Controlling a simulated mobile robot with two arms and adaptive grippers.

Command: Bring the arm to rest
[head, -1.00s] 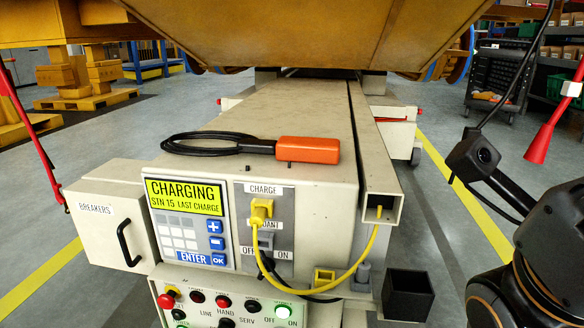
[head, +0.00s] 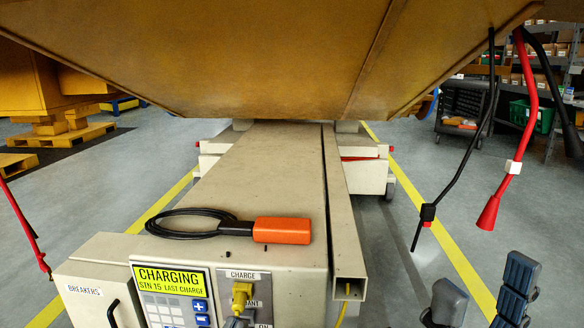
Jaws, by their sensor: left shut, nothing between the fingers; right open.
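My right gripper (head: 484,290) shows at the lower right edge of the head view. Its two dark grey finger pads point up and stand apart, with nothing between them. Its palm and the rest of the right arm are below the picture. It is to the right of the beige carrier (head: 275,165), clear of it in the picture.
Black and red cables (head: 488,212) hang at right. A large tan body (head: 250,60) overhangs the top. Grey floor is open at right.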

